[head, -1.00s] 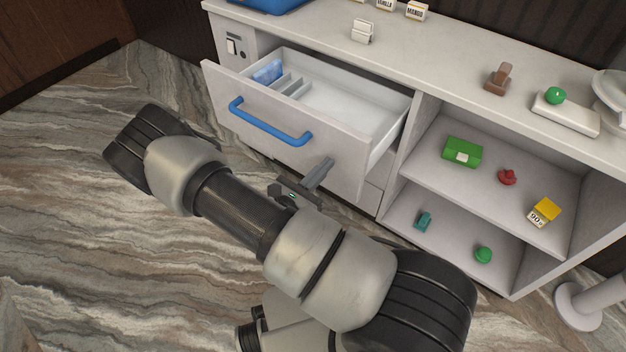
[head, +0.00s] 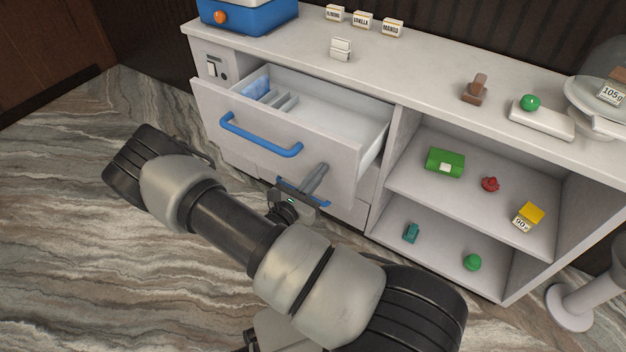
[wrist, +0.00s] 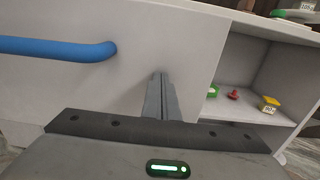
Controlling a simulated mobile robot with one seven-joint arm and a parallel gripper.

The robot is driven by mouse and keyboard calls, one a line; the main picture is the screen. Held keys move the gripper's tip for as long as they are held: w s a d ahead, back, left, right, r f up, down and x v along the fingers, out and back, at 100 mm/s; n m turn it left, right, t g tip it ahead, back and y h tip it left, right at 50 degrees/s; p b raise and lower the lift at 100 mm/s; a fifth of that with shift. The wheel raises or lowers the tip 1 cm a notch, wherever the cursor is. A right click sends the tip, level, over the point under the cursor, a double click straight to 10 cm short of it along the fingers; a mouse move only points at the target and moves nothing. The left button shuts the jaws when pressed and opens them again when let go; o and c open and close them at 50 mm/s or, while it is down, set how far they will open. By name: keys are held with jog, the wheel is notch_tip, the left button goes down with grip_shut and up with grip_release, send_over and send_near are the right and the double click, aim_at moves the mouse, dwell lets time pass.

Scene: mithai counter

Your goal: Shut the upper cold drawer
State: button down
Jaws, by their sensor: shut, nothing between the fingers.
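The upper cold drawer (head: 330,158) stands open, pulled out from the counter, with its white inside showing. Its blue bar handle (head: 258,137) is on the front face. In the wrist view the drawer front (wrist: 150,62) fills the left and middle, with the blue handle (wrist: 58,48) at left. My gripper (head: 318,180) is shut and empty, fingers pointing at the right part of the drawer front. In the wrist view the shut fingers (wrist: 158,98) overlap the front, right of the handle; I cannot tell whether they touch it.
A lower drawer with a blue handle (head: 300,192) is below, partly hidden by my gripper. Open shelves (head: 400,178) to the right hold several small items, including a green box (head: 444,163). The counter top (head: 420,82) carries a blue box (head: 250,18) and a scale. Marble floor lies clear at left.

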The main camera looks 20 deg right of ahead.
jog(key=b+x, duration=0.1)
jog(key=x, duration=2)
jog(key=shift+w+d, duration=0.1)
jog(key=shift+d, duration=0.1)
jog(key=shift+w+d+r, duration=0.1)
jog(key=shift+w, duration=0.05)
jog(key=shift+d+r, duration=0.1)
jog(key=shift+r, duration=0.05)
